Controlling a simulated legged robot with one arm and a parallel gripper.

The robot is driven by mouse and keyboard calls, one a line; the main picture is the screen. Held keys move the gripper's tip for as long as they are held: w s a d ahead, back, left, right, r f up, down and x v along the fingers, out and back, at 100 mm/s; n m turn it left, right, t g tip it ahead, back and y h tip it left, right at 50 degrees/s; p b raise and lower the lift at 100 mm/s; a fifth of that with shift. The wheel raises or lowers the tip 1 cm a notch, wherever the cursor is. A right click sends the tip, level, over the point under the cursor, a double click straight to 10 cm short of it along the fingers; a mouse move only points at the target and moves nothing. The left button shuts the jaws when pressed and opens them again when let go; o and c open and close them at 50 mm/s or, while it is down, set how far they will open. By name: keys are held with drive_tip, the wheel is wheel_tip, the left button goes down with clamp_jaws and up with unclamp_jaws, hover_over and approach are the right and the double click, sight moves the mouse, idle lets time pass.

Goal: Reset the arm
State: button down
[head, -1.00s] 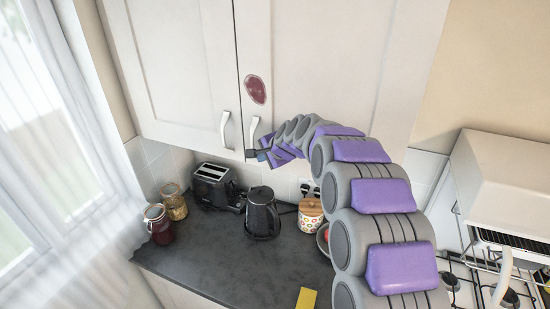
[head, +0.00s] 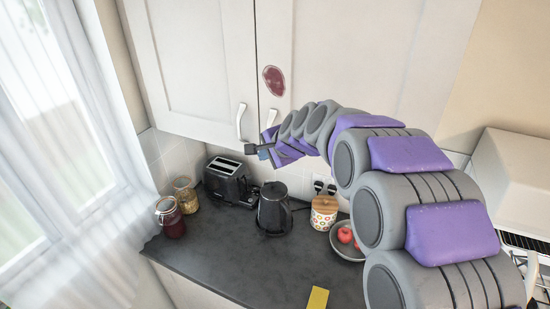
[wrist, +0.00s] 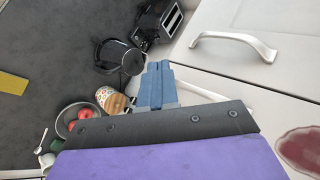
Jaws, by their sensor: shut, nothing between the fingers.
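My arm, grey with purple pads, reaches from the lower right of the head view up toward the wall cabinet. My gripper (head: 258,151) is at its far end, just below the cabinet door handles and above the counter. In the wrist view its blue fingers (wrist: 155,87) lie together, shut with nothing between them. One cabinet handle (head: 241,121) is left of the gripper; it also shows in the wrist view (wrist: 233,43). The other handle (head: 271,118) is right beside the gripper; I cannot tell if they touch.
On the dark counter (head: 225,255) stand a toaster (head: 226,180), a black kettle (head: 273,208), jars (head: 170,216), a patterned pot (head: 323,213), a fruit bowl (head: 345,246) and a yellow item (head: 317,298). The cabinet doors (head: 195,60) are closed. A curtained window (head: 45,130) is left.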

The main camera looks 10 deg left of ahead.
drive_tip(key=s+d+f+n+g+h+b, duration=0.2)
drive_tip(key=s+d+f+b, duration=0.5)
drive_tip(key=s, duration=0.8)
drive_tip(key=s+d+f+n+g+h+b, duration=0.2)
drive_tip(key=s+d+f+b, duration=0.5)
drive_tip(key=s+d+f, duration=0.5)
drive_tip(key=s+d+f+n+g+h+b, duration=0.3)
drive_tip(key=s+d+f+b, duration=0.4)
drive_tip(key=s, duration=1.1)
drive_tip(key=d+f+n+g, duration=0.1)
drive_tip(key=d+f, duration=0.2)
drive_tip(key=f, duration=0.1)
drive_tip(key=shift+d+f, duration=0.2)
drive_tip(key=shift+d, duration=0.1)
drive_tip(key=shift+d, duration=0.25)
